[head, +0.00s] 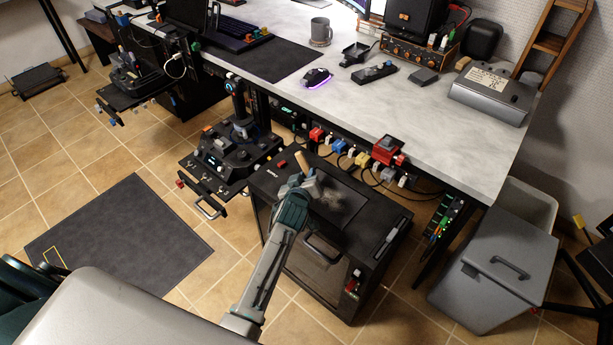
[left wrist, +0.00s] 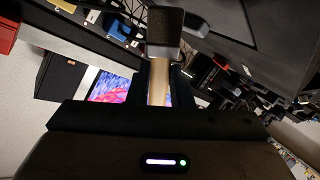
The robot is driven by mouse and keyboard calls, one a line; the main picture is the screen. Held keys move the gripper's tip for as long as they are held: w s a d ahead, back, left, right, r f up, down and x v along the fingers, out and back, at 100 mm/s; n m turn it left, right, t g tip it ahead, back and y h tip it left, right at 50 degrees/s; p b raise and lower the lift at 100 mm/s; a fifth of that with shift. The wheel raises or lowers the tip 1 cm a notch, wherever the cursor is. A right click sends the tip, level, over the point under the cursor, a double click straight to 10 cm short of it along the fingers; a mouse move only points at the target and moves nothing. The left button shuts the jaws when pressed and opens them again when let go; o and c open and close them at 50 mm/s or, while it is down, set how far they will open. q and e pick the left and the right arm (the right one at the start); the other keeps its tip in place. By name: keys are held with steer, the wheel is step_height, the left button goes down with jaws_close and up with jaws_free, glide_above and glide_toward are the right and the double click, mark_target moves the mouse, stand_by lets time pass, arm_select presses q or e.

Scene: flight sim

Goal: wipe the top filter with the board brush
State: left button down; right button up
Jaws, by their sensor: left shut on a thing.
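The top filter (head: 351,211) is a dark panel on top of the black computer case (head: 386,216), with a pale dusty patch (head: 334,194) on it. My left gripper (head: 302,187) is over the filter's left part. It is shut on the board brush, whose wooden handle end (head: 300,160) sticks up past the fingers in the head view. In the left wrist view the light wooden handle (left wrist: 159,82) stands between the fingers, with a dark block-like part (left wrist: 165,27) beyond it. Whether the brush touches the filter cannot be told. My right gripper is not in view.
The desk (head: 440,110) overhangs close behind the case, with red, blue and yellow plugs (head: 340,145) along its edge. A joystick console (head: 235,150) stands left of the case. A grey bin (head: 495,270) stands at the right. The floor around the dark mat (head: 120,235) is open.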

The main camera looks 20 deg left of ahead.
arm_select(q)
steer(key=shift+f, duration=0.35)
